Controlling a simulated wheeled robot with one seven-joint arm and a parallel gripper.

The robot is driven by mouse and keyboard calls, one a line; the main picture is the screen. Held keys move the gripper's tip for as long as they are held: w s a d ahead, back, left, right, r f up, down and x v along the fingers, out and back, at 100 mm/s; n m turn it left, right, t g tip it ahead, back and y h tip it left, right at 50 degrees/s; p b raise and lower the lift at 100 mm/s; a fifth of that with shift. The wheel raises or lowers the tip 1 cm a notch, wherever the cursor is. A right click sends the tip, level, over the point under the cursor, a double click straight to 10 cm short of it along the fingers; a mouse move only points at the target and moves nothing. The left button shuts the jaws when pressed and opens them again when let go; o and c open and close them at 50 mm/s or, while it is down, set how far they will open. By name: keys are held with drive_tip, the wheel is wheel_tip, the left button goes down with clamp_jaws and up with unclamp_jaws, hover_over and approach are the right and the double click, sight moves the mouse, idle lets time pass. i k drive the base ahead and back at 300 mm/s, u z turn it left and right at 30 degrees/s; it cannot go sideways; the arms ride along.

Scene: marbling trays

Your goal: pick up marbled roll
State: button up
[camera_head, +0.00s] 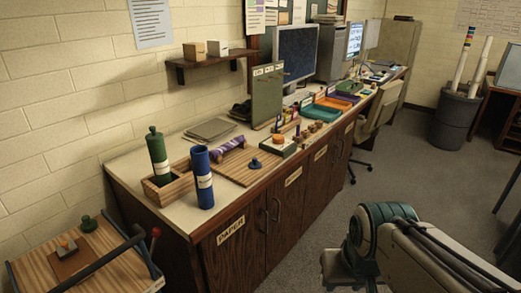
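A purple roll (228,147) with a pale patterned band lies on its side on a wooden board (238,172) on the counter; it looks like the marbled roll. A blue roll (202,178) with a pale label stands upright at the counter's front edge. A green roll (158,156) with a pale label stands in a wooden box (178,187) behind it. My arm shows at the lower right, well away from the rolls, and my gripper is not in view.
A block with an orange top (279,142) and small bottles crowd the counter farther right. A wooden cart (75,255) with a red-knobbed lever stands at lower left. Grey floor (290,235) is clear before the cabinets.

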sight(227, 147)
drive_tip(key=z, duration=0.6)
drive_tip(key=i, duration=1.95)
drive_tip(key=u, duration=1.15)
drive_tip(key=i, duration=0.6)
drive_tip(key=u, duration=0.65)
